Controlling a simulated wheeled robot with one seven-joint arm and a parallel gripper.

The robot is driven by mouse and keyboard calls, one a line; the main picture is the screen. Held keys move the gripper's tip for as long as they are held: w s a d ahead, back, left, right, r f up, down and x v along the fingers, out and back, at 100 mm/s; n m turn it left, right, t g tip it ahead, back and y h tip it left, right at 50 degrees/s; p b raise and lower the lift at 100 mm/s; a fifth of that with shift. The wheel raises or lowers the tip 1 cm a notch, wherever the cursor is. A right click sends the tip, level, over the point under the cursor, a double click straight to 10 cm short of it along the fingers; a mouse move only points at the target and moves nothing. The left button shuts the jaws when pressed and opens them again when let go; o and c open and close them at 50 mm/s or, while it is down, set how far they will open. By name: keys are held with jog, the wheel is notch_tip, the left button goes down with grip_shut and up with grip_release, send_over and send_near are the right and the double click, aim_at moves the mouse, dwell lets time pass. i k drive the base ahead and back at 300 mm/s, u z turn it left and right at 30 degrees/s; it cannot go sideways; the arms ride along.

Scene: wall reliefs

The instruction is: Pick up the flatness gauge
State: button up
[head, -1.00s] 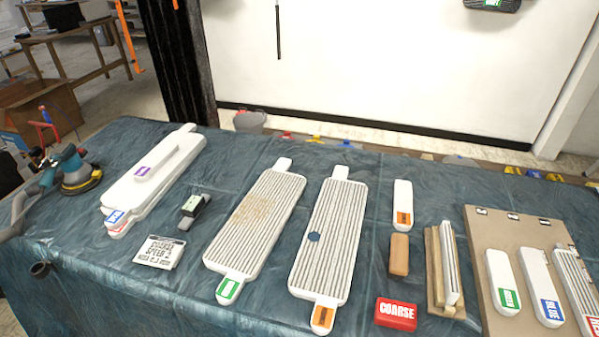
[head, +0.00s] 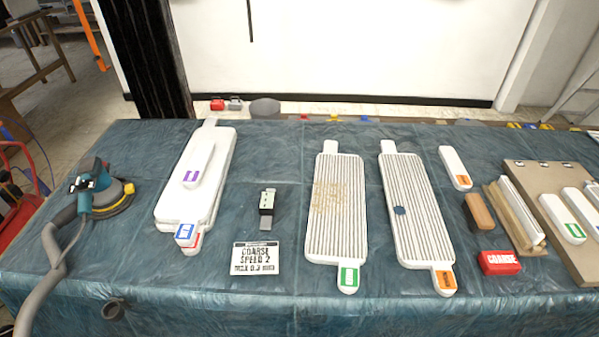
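A small dark device with a pale green face (head: 267,201) and a grey lower part lies on the blue sheet-covered table (head: 300,295), left of the middle in the head view. It looks like the flatness gauge, though no label on it can be read. My gripper is not in view.
White panels (head: 215,160) are stacked left of the device. Ribbed panels with green (head: 335,200) and orange (head: 410,190) tags lie to its right. A sander (head: 95,190) with a hose stands far left. A red "COARSE" block (head: 500,263) and a brown board (head: 560,220) are right.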

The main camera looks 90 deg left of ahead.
aim_at(268, 200)
jog(key=k, duration=0.7)
jog(key=u, duration=2.8)
jog(key=i, duration=0.5)
